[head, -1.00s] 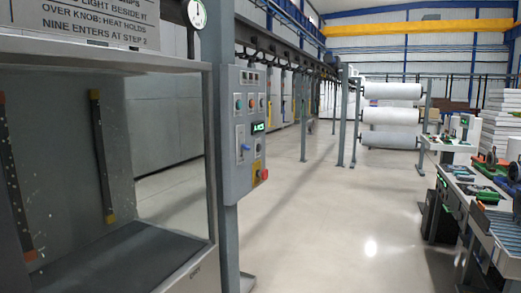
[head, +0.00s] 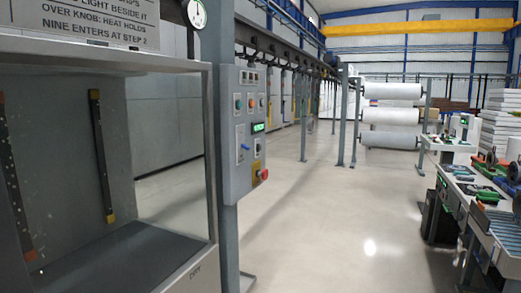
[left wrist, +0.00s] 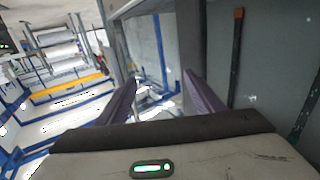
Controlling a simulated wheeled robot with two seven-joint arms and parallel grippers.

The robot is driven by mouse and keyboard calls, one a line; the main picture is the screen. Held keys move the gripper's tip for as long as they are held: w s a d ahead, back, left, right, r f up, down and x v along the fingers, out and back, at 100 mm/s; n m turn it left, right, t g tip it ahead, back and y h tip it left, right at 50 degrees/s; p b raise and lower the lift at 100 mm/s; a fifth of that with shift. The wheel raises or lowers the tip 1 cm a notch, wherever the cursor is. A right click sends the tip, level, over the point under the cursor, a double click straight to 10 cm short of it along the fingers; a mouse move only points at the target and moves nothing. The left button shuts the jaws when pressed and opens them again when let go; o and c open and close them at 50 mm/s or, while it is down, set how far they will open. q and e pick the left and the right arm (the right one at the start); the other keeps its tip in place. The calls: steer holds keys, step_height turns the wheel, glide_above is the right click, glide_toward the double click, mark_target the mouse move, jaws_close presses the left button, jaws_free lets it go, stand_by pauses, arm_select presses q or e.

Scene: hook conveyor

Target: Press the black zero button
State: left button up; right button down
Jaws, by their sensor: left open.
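A grey control panel (head: 230,150) on a post stands left of centre in the head view. It carries a row of small coloured buttons (head: 251,104), a lit green display (head: 258,127), a blue switch (head: 245,147) and a red knob on a yellow plate (head: 263,174). A small dark control on a pale plate (head: 257,148) sits beside the switch; it is too small to tell whether it is the black zero button. My left gripper (left wrist: 160,78) is open and empty in the left wrist view, apart from the panel. Neither gripper shows in the head view.
A grey booth (head: 190,270) with a sign (head: 80,22) above it fills the left. A hook conveyor rail (head: 290,60) runs back overhead. White rolls (head: 390,115) stand behind, and a cluttered workbench (head: 470,190) is at right. The middle floor is clear.

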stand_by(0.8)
arm_select(q)
steer(key=s+d+f+m+g+h, duration=0.1)
steer(key=s+d+f+g, duration=0.2)
steer(key=f, duration=0.7)
steer(key=s+d+f+m+g+h, duration=0.1)
steer(key=s+d+f+g, duration=0.2)
steer(key=s+d+f, duration=0.5)
steer(key=s+d+f+g+h, duration=0.2)
steer(key=s+d+f, duration=0.3)
steer(key=f, duration=0.8)
steer(key=shift+s+d+m+g, duration=0.15)
steer(key=shift+d+m+g, duration=0.25)
steer(key=shift+d+g, duration=0.4)
